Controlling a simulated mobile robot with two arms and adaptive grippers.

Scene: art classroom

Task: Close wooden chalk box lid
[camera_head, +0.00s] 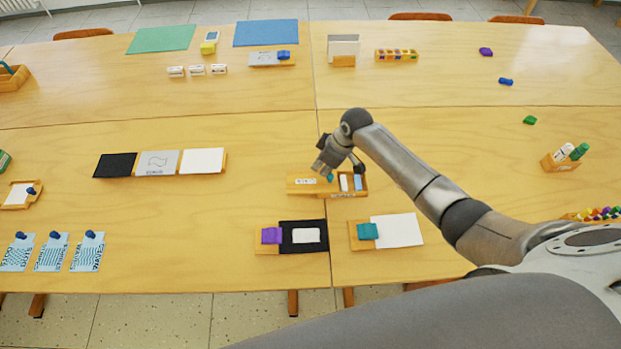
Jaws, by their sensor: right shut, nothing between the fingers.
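The wooden chalk box (363,193) is on the near table, a little right of the middle. Its lid (300,188), with a pale label, covers the left part. The right part is open, with white and blue pieces showing inside. My right gripper (329,176) is above the box, over the right end of the lid. It is shut and holds nothing. A small teal spot shows by its fingertips; I cannot tell what it is. The gripper hides part of the box's far edge, and contact with the lid is unclear. My left gripper is out of view.
In front of the box are a wooden tray with a purple block (272,235) and one with a teal block (367,231) beside white paper (398,231). A marker holder (561,163) stands at the right. Bare table lies left of the box.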

